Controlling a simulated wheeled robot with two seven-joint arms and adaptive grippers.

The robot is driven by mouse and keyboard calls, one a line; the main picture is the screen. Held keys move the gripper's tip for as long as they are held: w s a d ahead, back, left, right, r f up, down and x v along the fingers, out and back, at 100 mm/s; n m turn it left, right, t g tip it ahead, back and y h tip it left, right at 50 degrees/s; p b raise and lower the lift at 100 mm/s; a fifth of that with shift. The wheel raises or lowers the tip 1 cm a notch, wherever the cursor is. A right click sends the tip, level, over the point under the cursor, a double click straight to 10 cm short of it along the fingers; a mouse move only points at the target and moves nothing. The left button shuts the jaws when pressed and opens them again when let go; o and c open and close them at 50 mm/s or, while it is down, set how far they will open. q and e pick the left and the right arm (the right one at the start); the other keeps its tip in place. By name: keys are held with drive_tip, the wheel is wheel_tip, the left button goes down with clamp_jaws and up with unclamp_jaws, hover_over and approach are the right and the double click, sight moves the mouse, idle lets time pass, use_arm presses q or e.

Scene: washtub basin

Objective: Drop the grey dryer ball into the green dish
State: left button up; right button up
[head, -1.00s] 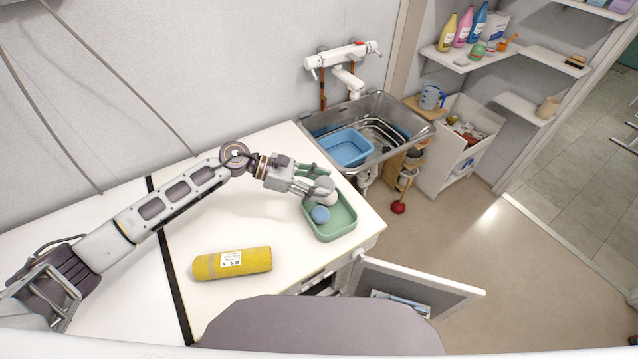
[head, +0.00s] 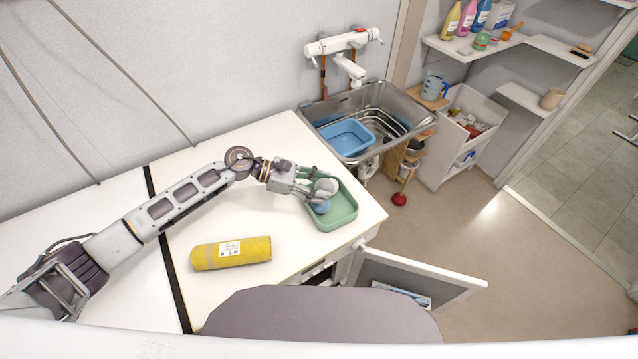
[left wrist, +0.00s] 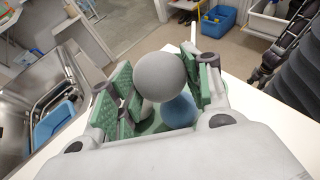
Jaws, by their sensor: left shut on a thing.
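The grey dryer ball (head: 327,186) is held between the fingertips of my left gripper (head: 318,187), over the green dish (head: 343,217). In the left wrist view the grey ball (left wrist: 160,75) sits between the green finger pads, which are shut on it. A blue ball (head: 321,206) lies in the dish below the grey ball; it also shows in the left wrist view (left wrist: 179,111). Whether the grey ball touches the blue ball or the dish is hard to tell.
A yellow roll (head: 231,253) lies on the white counter (head: 285,225) in front of the arm. A metal sink (head: 395,100) with a blue basin (head: 346,138) stands behind the dish. An open cabinet door (head: 425,275) juts out below the counter's right edge.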

use_arm(q)
drive_tip(key=o, duration=1.1)
drive_tip(key=shift+c, duration=0.2)
drive_tip(key=v, duration=1.2)
drive_tip(key=shift+f, duration=0.1)
idle(0.4)
